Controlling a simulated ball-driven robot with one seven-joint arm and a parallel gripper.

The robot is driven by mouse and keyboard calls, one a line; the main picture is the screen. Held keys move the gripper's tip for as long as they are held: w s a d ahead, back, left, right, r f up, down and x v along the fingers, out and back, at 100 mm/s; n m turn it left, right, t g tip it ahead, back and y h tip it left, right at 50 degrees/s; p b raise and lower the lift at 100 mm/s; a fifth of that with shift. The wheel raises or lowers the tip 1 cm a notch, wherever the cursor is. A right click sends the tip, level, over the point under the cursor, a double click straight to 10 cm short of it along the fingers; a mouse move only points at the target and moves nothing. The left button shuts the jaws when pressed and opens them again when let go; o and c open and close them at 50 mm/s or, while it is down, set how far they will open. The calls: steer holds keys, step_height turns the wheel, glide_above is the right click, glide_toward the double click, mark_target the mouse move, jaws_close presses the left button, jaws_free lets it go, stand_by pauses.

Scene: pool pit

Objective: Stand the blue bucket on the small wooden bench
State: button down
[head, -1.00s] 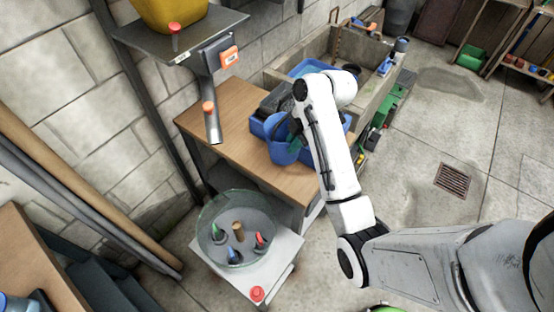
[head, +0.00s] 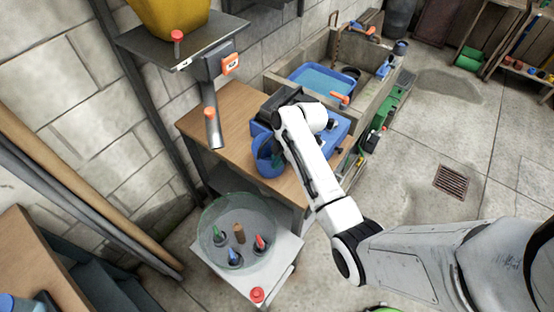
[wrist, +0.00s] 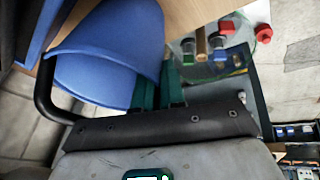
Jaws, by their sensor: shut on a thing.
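The blue bucket (head: 264,160) shows in the head view over the front part of a wooden-topped bench (head: 225,128), beside a blue box. I cannot tell whether it touches the top. My gripper (head: 278,157) is shut on the bucket, mostly hidden behind my own arm. In the wrist view the bucket (wrist: 108,55) fills the upper left, and my green fingers (wrist: 160,88) are at its right side. The exact place of the grip is partly hidden. I cannot tell whether this bench is the task's small one.
A blue box (head: 338,130) and a dark case (head: 283,99) crowd the bench's right side. A glass bowl (head: 236,250) with small coloured things stands on a low white stand in front. A stone trough (head: 330,55) is behind.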

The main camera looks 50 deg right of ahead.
steer(key=shift+f, duration=0.1)
steer(key=c, duration=1.2)
jaws_free()
steer(key=v, duration=1.2)
steer(key=s+a+f+m+g+h, duration=0.1)
steer(key=s+a+f+m, duration=0.3)
steer(key=s+a, duration=0.15)
steer(key=s+a+f+m+g, duration=0.1)
steer(key=s+a+f+m, duration=0.2)
steer(key=s+a, duration=0.3)
steer(key=s+a+m, duration=0.2)
steer(key=s, duration=0.1)
steer(key=s+a+m+h, duration=0.1)
steer(key=s+a+m, duration=0.1)
steer(key=s, duration=0.1)
steer(key=s+a+m+h, duration=0.1)
steer(key=s+a+m, duration=0.1)
steer(key=s+m, duration=0.1)
steer(key=shift+f+g+b, duration=0.15)
steer(key=shift+g+b, duration=0.15)
steer(key=shift+b, duration=0.1)
